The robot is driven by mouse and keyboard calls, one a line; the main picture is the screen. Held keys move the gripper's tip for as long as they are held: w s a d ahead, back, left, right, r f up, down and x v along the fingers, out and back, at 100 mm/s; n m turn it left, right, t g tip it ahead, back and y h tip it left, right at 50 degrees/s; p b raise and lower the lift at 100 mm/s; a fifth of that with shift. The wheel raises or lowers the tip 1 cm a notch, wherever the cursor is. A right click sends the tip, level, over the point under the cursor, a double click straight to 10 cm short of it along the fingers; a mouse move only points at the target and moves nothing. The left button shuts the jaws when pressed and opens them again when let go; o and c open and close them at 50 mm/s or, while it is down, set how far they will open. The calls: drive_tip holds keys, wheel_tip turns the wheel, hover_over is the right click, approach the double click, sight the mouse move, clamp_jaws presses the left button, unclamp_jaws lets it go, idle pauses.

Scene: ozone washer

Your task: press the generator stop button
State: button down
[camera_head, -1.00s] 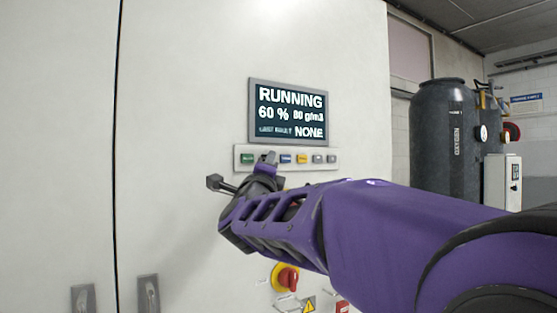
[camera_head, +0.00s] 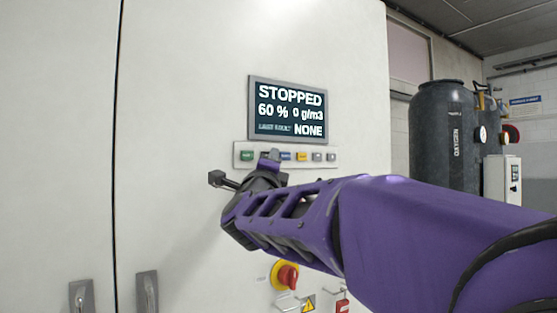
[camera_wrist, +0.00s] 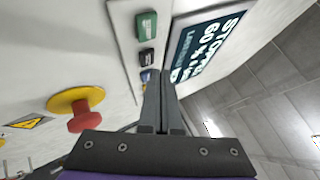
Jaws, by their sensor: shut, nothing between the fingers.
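The button strip (camera_head: 240,165) sits under the display on the pale cabinet front. Its green button (camera_head: 247,155) is at the left end, and it also shows in the wrist view (camera_wrist: 146,25). The dark button (camera_wrist: 147,57) beside it, apparently the stop button, is mostly hidden behind my gripper in the head view; its label is too small to read. My gripper (camera_head: 269,158) is shut and empty, its fingertips at the strip near the dark and blue buttons. I cannot tell whether they touch. The display (camera_head: 288,110) reads STOPPED, 60 %, 0 g/m3, NONE.
More buttons continue right: blue (camera_head: 286,156), yellow (camera_head: 302,156) and grey ones (camera_head: 318,157). A red knob on a yellow base (camera_head: 286,276) sticks out below my arm. Door handles (camera_head: 147,292) are at lower left. A dark oxygen tank (camera_head: 445,140) stands at right.

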drive_tip(key=s+d+b, duration=0.2)
drive_tip(key=s, duration=0.1)
drive_tip(key=s+b, duration=0.1)
drive_tip(key=shift+s+d+r, duration=0.15)
drive_tip(key=shift+d, duration=0.25)
idle(0.6)
